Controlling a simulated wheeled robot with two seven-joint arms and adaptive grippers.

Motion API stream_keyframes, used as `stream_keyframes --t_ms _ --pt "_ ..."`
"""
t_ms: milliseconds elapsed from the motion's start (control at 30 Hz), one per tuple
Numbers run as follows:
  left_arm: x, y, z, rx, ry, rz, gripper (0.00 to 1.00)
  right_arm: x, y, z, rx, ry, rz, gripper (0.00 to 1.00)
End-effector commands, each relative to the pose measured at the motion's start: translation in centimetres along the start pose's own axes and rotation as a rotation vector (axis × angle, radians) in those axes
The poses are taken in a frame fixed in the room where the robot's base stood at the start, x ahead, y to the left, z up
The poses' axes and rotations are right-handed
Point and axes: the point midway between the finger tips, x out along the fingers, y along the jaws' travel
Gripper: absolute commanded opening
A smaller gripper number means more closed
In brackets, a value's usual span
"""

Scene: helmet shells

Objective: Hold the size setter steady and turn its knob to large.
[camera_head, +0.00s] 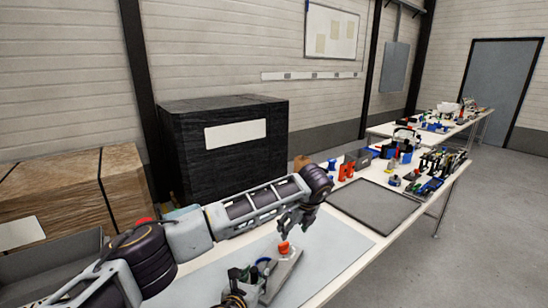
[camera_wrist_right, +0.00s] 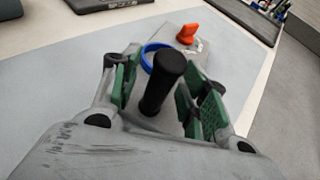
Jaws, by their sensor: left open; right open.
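The size setter (camera_head: 284,270) is a grey plate on the near table. Its orange-red knob (camera_head: 284,248) stands at the far end; it also shows in the right wrist view (camera_wrist_right: 187,33). A black upright handle (camera_wrist_right: 163,85) and a blue ring (camera_wrist_right: 148,57) stand at the nearer end. My right gripper (camera_wrist_right: 160,90) is open, its green-padded fingers on either side of the black handle, with gaps visible. In the head view my right gripper (camera_head: 243,280) partly hides that end. My left gripper (camera_head: 287,228) is open and points down just above the knob; whether it touches cannot be told.
A pale blue-grey mat (camera_head: 338,240) lies under the setter and is mostly clear. A dark grey tray (camera_head: 374,205) lies beyond it, with small coloured parts (camera_head: 347,171) behind. A black wrapped crate (camera_head: 225,155) and a cardboard box (camera_head: 75,190) stand at the back left.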

Motion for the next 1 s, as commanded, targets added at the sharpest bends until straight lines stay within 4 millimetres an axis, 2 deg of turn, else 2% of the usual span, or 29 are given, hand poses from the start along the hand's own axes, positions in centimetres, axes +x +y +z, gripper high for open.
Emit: stream_keyframes --t_ms 167,367,567,1000 --pt "0.0 0.0 0.0 0.000 0.000 0.000 0.59 -0.1 0.0 0.0 0.000 0.000 0.001 0.45" --pt "0.0 0.0 0.0 0.000 0.000 0.000 0.59 -1.2 0.1 0.0 0.000 0.000 0.003 0.45" --pt "0.0 0.0 0.0 0.000 0.000 0.000 0.59 -3.5 0.1 0.0 0.001 0.001 0.002 0.45" --pt "0.0 0.0 0.0 0.000 0.000 0.000 0.59 -9.8 0.1 0.0 0.001 0.001 0.002 0.45"
